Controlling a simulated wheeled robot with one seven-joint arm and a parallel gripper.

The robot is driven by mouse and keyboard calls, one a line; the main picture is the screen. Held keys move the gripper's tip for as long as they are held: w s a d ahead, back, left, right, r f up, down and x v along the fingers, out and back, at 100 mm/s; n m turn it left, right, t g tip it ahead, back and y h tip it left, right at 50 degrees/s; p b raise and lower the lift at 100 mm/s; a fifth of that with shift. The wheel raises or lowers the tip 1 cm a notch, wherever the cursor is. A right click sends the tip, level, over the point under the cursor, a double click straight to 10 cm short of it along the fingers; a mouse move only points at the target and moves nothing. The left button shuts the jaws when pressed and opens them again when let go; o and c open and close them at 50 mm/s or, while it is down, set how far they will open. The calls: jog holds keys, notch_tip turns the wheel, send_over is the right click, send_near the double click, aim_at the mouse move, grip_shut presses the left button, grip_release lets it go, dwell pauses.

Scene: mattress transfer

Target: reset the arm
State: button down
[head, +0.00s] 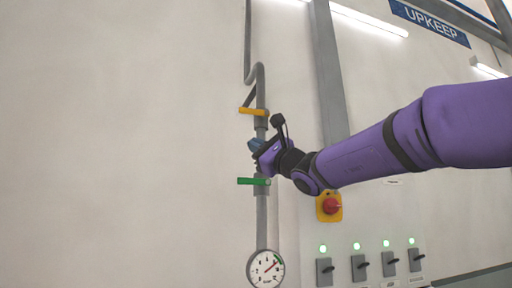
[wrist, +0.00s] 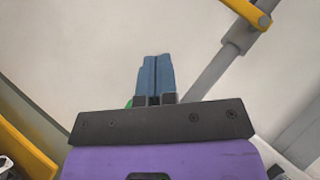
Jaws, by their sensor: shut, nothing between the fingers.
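My arm, in a purple cover, reaches in from the right in the head view. My gripper (head: 256,146) is in front of the grey vertical pipe (head: 262,215), between the yellow valve handle and the green valve handle. In the wrist view the blue fingers of my gripper (wrist: 154,80) are together with nothing between them. I cannot tell from these frames whether it touches the pipe.
The yellow handle (head: 253,111) is above my gripper and the green handle (head: 254,181) below. A pressure gauge (head: 266,268) is lower on the pipe. A red emergency button (head: 331,206) and several switches (head: 360,267) are at right. The left wall is bare.

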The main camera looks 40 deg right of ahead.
dwell(0.6)
jog(key=s+a+f+n+g, duration=0.3)
jog(key=a+f+n+g, duration=0.15)
jog(key=f, duration=0.35)
jog(key=s+a+f+n+g+y, duration=0.1)
jog(key=s+a+f+n+g, duration=0.3)
jog(key=f, duration=0.3)
jog(key=s+a+f+n+g, duration=0.2)
jog(key=a+f+n+g, duration=0.25)
jog(key=f, duration=0.35)
jog(key=s+d+f+n+g+h, duration=0.2)
jog(key=s+f, duration=0.4)
jog(key=f, duration=0.3)
jog(key=s+d+f+n+g+h, duration=0.2)
jog(key=s+d+f+n+h, duration=0.2)
jog(key=f, duration=0.6)
jog(key=s+n+h, duration=0.2)
jog(key=shift+n+g+h, duration=0.3)
jog(key=shift+h, duration=0.1)
jog(key=shift+s, duration=0.1)
